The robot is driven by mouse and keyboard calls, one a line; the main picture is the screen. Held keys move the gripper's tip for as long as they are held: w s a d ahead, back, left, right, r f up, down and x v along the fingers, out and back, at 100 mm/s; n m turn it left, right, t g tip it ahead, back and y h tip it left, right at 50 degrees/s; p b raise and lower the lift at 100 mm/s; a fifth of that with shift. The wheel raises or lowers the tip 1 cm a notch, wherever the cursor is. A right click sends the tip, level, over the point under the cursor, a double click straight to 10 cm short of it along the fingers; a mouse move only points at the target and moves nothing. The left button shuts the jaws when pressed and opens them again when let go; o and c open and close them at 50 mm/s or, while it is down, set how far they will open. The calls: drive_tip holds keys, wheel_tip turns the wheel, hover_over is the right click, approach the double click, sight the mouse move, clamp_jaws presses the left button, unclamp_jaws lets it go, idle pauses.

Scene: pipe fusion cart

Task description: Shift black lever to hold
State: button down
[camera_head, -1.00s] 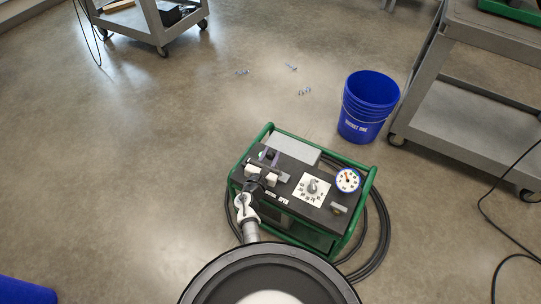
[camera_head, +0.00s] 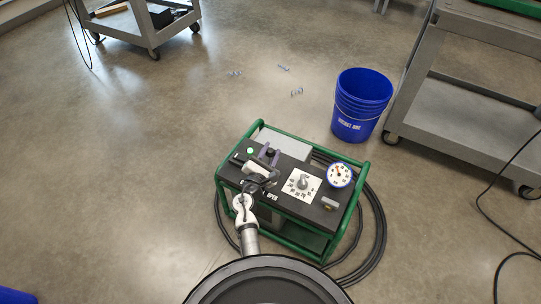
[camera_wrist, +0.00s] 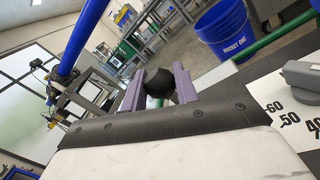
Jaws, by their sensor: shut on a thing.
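The green-framed cart (camera_head: 350,218) has a dark top panel with a dial, a gauge and white labels along its front edge. The black lever's round knob (camera_wrist: 159,83) is between the purple fingers of my gripper (camera_wrist: 158,90) in the wrist view. My gripper (camera_head: 270,153) is shut on the knob, at the left part of the panel in the head view.
A white dial plate (camera_head: 299,184) with a grey knob and a round gauge (camera_head: 339,175) are right of my gripper. A black hose (camera_head: 378,235) loops around the cart. A blue bucket (camera_head: 360,105) and a grey trolley (camera_head: 450,120) stand behind right.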

drive_tip(key=c, duration=1.1)
unclamp_jaws()
drive_tip(key=v, duration=0.7)
drive_tip(key=shift+s+a, duration=0.15)
drive_tip(key=shift+s, duration=0.15)
